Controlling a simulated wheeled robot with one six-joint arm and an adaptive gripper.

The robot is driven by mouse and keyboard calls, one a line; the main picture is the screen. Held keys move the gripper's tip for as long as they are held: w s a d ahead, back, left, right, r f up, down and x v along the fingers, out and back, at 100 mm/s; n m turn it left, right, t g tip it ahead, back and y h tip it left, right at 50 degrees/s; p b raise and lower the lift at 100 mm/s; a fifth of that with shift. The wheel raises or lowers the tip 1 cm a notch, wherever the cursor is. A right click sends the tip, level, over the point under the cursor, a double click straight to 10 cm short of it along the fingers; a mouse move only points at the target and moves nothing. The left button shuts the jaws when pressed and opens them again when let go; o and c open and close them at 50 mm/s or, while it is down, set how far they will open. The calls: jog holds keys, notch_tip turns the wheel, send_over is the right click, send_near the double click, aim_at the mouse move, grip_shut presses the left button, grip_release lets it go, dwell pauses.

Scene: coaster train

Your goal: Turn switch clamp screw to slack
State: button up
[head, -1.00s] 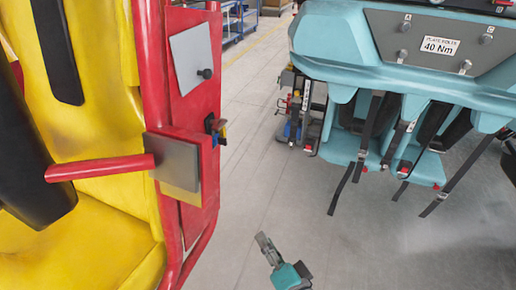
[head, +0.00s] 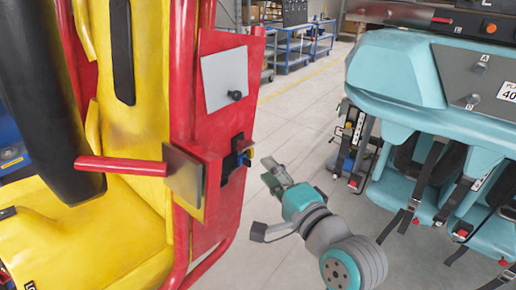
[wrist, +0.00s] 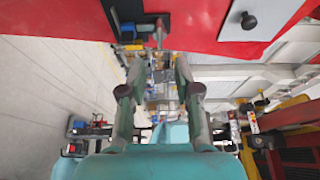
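A dark switch bracket (head: 228,165) sits on the edge of the red side panel (head: 213,135), with a small blue and yellow part on it. In the wrist view the bracket (wrist: 126,16) is at the top, upside down, with a small pin or screw-like part (wrist: 160,32) beside it. I cannot tell which way that part is turned. My gripper (head: 272,175) is just right of the bracket, apart from it. The wrist view shows my gripper (wrist: 156,72) open, with nothing between its fingers.
A grey plate (head: 224,78) with a black knob (head: 235,95) is above the bracket. A red lever (head: 120,166) sticks out left over the yellow seat (head: 125,245). A teal train car (head: 420,80) with hanging straps stands at right. Grey floor lies between.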

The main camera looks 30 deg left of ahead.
aim_at(248, 148)
jog(key=x, duration=1)
grip_shut()
